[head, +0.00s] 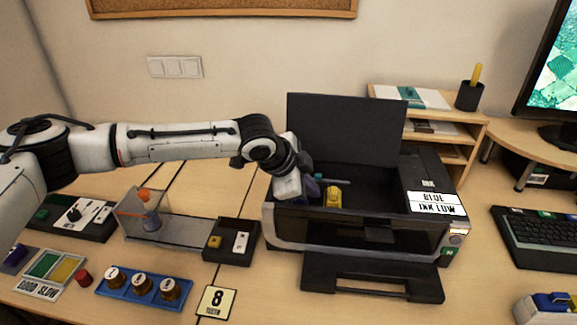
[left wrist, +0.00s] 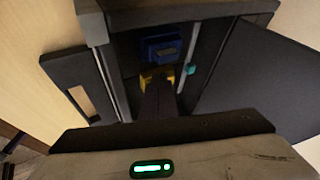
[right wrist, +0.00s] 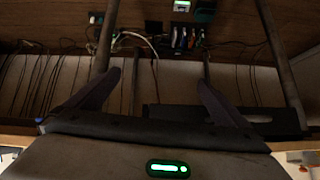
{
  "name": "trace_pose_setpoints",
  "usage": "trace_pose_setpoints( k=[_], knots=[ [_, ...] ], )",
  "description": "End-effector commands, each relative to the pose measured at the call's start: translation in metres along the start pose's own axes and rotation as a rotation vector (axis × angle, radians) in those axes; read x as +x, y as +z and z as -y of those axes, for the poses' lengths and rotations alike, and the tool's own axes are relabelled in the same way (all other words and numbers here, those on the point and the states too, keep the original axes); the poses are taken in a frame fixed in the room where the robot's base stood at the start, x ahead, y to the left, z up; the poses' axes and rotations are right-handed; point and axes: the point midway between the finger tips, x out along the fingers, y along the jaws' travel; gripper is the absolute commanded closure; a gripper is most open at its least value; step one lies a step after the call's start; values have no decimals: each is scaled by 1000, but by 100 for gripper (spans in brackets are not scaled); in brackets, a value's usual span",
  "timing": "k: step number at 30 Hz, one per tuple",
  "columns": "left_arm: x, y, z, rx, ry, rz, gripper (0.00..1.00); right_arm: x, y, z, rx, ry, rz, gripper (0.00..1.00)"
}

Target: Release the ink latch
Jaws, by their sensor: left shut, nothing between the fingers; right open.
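The printer (head: 280,237) stands on the desk with its lid (head: 340,130) raised. Its label (head: 436,203) reads "BLUE INK LOW". Inside are a yellow part (head: 333,197) and a small teal part (head: 318,177); I cannot tell which piece is the ink latch. My left gripper (head: 306,190) reaches into the left side of the opening. In the left wrist view, its fingers (left wrist: 158,88) are shut and empty, close to the yellow part, with a blue block (left wrist: 161,48) beyond and the teal part (left wrist: 190,70) beside them. My right gripper (right wrist: 158,88) is open and empty, outside the head view.
A dark box with two switches (head: 231,242) sits left of the printer. A shelf (head: 470,140) stands behind right. Cables (right wrist: 140,40) hang before my right gripper.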

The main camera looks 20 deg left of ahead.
Motion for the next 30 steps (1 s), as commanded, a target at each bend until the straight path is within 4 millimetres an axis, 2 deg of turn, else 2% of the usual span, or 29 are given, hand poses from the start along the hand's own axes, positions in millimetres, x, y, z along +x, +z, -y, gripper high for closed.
trace_pose_setpoints(
  k=[1,3,9,12,18,30],
  knots=[
    [-17,0,6,-4,-11,-5,100,1,4,-1,0,1,6,0],
    [-34,0,5,-2,-10,-5,100,2,10,-2,0,3,18,0],
    [-73,1,4,-3,-8,-3,100,1,12,-4,0,8,22,0],
    [-85,0,4,-2,-7,-3,100,1,10,-5,0,8,20,0],
    [-95,0,3,-2,-5,-2,100,0,9,-5,0,8,17,0],
    [-95,0,3,-2,-5,-2,100,0,9,-4,0,7,16,0]
  ],
)
